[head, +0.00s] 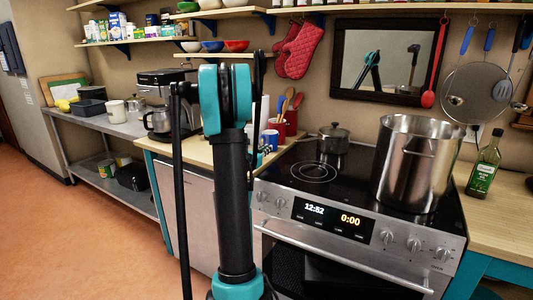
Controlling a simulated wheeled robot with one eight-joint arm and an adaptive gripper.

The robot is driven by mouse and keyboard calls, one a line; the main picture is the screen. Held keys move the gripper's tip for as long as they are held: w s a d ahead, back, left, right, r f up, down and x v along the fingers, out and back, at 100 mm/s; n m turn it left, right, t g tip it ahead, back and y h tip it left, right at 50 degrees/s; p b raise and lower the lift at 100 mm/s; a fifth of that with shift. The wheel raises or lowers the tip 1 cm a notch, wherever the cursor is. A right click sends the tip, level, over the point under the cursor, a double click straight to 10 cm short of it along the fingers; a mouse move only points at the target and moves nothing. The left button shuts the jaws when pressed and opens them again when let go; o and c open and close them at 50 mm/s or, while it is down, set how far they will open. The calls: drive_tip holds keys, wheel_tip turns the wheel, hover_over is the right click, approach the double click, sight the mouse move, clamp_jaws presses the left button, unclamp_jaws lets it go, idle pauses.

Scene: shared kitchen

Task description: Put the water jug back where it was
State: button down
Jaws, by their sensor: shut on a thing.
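I cannot make out a water jug in the head view. My black and teal arm stands upright in the middle of the view and covers part of the counter behind it. My gripper does not show clearly; it seems hidden behind my own arm, and so is anything in it. A glass coffee pot (158,120) sits in the black coffee maker (167,88) on the left.
A large steel pot (404,165) and a small lidded pot (333,140) stand on the black stove (312,172). A green bottle (484,163) is on the right counter (498,212). A metal side table (88,123) holds containers. Floor is clear on the left.

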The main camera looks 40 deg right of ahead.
drive_tip(key=shift+f, duration=0.65)
drive_tip(key=shift+f, duration=0.1)
drive_tip(key=c, duration=1.7)
unclamp_jaws()
